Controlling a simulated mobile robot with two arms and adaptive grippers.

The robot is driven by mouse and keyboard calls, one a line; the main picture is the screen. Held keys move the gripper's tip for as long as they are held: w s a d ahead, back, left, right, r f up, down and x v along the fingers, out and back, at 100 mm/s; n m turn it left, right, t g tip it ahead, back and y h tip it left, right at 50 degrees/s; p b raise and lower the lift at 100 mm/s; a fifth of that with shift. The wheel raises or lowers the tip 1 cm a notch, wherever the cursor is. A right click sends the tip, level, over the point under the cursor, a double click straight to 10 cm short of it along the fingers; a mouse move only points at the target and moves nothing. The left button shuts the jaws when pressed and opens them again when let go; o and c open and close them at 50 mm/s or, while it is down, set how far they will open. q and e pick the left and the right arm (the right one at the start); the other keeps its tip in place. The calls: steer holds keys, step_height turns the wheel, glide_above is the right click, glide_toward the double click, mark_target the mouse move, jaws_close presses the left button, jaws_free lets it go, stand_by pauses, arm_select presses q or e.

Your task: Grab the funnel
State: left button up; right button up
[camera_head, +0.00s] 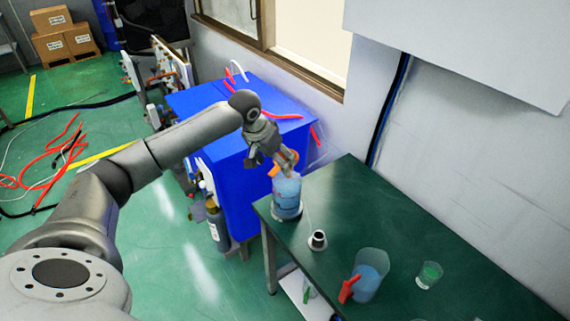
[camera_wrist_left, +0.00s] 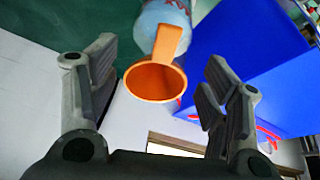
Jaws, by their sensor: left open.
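The orange funnel (camera_wrist_left: 157,82), with a flat tab handle, shows in the left wrist view between the spread fingers of my left gripper (camera_wrist_left: 158,64), apart from both. In the head view the funnel (camera_head: 275,171) is partly hidden by my left gripper (camera_head: 272,163), which is open at the top of a clear bottle of blue liquid (camera_head: 287,191). The bottle stands at the table's far left corner and also shows behind the funnel in the left wrist view (camera_wrist_left: 160,20). I cannot tell whether the funnel sits in the bottle's neck. My right gripper is not in view.
A blue box-like unit (camera_head: 240,180) stands close behind the bottle. The wall borders the table's right.

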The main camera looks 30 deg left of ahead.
mark_target(278, 166)
arm_select(q)
steer(key=shift+p+x, duration=0.55)
steer(key=shift+x, duration=1.6)
steer(key=shift+s+a, duration=0.1)
steer(key=c, duration=0.7)
